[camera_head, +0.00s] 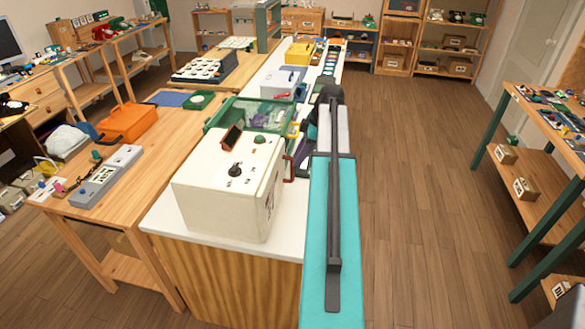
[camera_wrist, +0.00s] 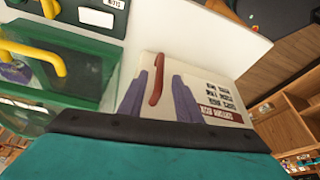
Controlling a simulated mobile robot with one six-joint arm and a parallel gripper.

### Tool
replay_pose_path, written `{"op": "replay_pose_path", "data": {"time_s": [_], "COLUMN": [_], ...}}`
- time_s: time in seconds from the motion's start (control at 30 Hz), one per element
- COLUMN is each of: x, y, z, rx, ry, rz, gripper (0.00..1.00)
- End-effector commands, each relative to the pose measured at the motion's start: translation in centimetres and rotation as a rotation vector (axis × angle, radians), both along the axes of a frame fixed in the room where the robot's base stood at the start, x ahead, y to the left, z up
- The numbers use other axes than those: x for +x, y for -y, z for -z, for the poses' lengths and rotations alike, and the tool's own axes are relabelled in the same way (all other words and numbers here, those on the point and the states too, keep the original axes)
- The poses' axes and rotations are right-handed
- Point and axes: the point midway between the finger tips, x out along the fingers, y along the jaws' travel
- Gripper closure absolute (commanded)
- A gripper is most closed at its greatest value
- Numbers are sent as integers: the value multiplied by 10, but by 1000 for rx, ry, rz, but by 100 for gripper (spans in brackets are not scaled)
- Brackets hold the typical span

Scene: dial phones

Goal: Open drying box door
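The drying box appears to be the cream box (camera_head: 228,185) on the near end of the white counter, with a dark knob on top. Its labelled door face (camera_wrist: 215,95) looks shut in the wrist view. A red bar handle (camera_wrist: 156,82) stands on that face; in the head view the handle (camera_head: 289,166) is on the box's right side. My gripper (camera_wrist: 159,78) has two purple fingers, apart, one on each side of the handle in the wrist view. I cannot tell whether they touch it. In the head view my gripper (camera_head: 303,152) is largely hidden by my arm.
A green bin (camera_head: 258,116) stands just behind the cream box; it shows yellow handles in the wrist view. A wooden table (camera_head: 150,165) with an orange case (camera_head: 127,122) is at left. The wooden floor (camera_head: 425,190) to the right is clear up to a green-legged table.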

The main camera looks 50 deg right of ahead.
Motion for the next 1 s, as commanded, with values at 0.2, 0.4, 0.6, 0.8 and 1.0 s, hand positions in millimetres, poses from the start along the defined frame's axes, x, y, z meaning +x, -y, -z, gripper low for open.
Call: {"op": "replay_pose_path", "data": {"time_s": [0.2, 0.4, 0.6, 0.8, 1.0], "x": [6, 11, 15, 17, 16], "y": [-7, -11, -15, -16, -16], "z": [20, 39, 52, 58, 58], "rx": [1, 1, 0, 0, 0], "ry": [-1, -1, 0, 0, 0], "rz": [0, 1, 1, 1, 2], "gripper": [69, 69, 69, 69, 69]}}
